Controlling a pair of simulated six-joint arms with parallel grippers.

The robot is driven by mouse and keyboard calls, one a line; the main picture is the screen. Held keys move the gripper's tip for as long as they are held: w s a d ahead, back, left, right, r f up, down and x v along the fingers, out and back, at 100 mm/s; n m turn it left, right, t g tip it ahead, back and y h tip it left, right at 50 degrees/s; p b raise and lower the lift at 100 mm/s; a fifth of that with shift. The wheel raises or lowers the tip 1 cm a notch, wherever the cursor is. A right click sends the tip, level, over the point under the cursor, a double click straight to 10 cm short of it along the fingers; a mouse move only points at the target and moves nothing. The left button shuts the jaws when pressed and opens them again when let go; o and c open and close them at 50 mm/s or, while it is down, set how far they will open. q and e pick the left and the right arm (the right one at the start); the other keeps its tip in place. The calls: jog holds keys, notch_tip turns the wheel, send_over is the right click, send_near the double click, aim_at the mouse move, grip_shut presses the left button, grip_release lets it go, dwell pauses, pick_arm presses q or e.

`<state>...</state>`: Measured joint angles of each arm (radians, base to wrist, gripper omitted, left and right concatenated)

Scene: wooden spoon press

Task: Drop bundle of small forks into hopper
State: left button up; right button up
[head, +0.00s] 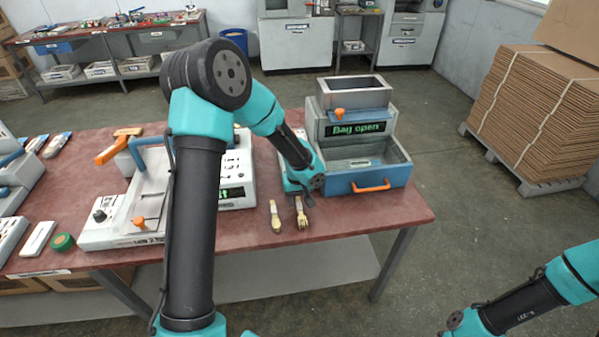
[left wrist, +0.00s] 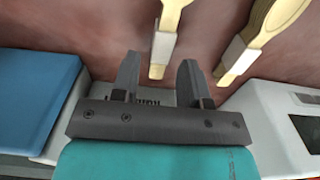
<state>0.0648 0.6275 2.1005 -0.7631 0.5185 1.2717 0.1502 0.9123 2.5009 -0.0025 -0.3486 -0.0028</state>
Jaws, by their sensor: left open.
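Two banded bundles of wooden cutlery lie side by side on the red table in the head view: a left bundle (head: 276,216) and a right bundle (head: 301,214). Two pale banded bundles also show in the left wrist view, one near the middle (left wrist: 170,20) and one at the right (left wrist: 268,25). I cannot tell which holds small forks. The grey open-topped hopper (head: 354,82) sits on the press, behind the gripper. My right gripper is out of view.
The press's blue open bay (head: 372,176) has an orange handle, under a "Bay open" display (head: 357,129). A white machine (head: 237,165) stands to the left of the bundles. Stacked cardboard (head: 530,110) stands on a pallet at the right.

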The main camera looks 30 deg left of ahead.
aim_at(300, 203)
pick_arm(q)
notch_tip(300, 203, up, 16)
jog(key=shift+d, duration=0.25)
jog(key=shift+f, duration=0.15)
dwell(0.3)
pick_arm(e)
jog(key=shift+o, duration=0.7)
